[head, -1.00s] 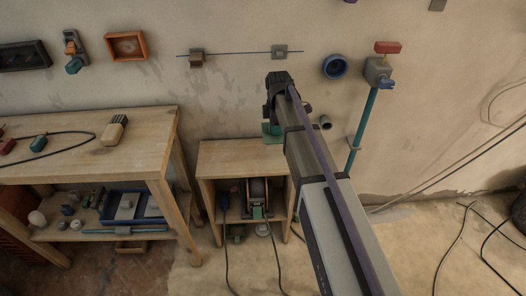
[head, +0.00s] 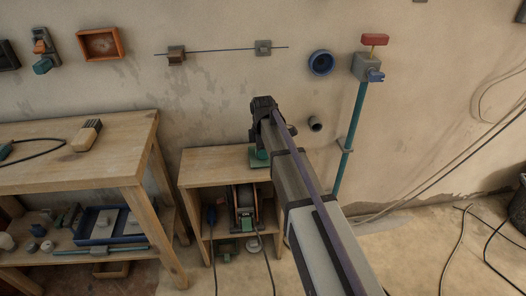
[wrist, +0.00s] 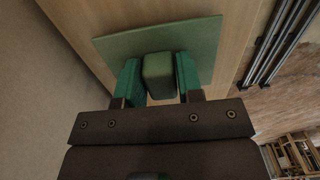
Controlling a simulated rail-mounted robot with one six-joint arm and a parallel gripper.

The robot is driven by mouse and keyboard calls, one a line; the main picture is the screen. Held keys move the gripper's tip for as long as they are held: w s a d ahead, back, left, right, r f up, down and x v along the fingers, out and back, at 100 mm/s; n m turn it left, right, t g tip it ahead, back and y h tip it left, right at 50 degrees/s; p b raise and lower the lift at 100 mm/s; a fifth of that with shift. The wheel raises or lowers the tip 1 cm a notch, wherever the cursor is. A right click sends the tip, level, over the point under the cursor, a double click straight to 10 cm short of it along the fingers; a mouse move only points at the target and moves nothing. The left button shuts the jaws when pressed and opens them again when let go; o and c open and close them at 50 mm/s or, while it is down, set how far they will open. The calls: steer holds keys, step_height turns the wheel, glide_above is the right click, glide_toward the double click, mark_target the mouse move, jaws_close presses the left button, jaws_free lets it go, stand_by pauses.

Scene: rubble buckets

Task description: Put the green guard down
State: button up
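The green guard (wrist: 205,42) is a flat plate with a raised block-shaped handle (wrist: 158,76). In the wrist view my gripper (wrist: 158,84) has one green finger on each side of the handle, close against it. In the head view my gripper (head: 259,143) is at the small wooden cabinet's top (head: 212,162), and part of the guard (head: 258,158) shows below it. The plate lies over the wooden top, roughly level with it. I cannot tell whether it touches the wood. My arm hides part of the guard in the head view.
A workbench (head: 55,165) stands to the left. A teal pipe (head: 352,130) with a red-handled valve (head: 374,40) rises to the right. A pipe stub (head: 315,124) sticks out of the wall nearby. The cabinet top left of the guard is clear.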

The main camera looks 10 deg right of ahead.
steer(key=o, duration=0.4)
steer(key=shift+c, duration=0.2)
step_height(320, 180, up, 13)
steer(key=p, duration=1.3)
steer(key=s+m, duration=1.6)
steer(key=s, duration=0.9)
steer(key=shift+a+f+m+b, duration=0.25)
steer(key=shift+f+m+b, duration=0.1)
steer(key=shift+m, duration=0.05)
step_height(320, 180, up, 14)
steer(key=p, duration=1.4)
steer(key=shift+r, duration=0.15)
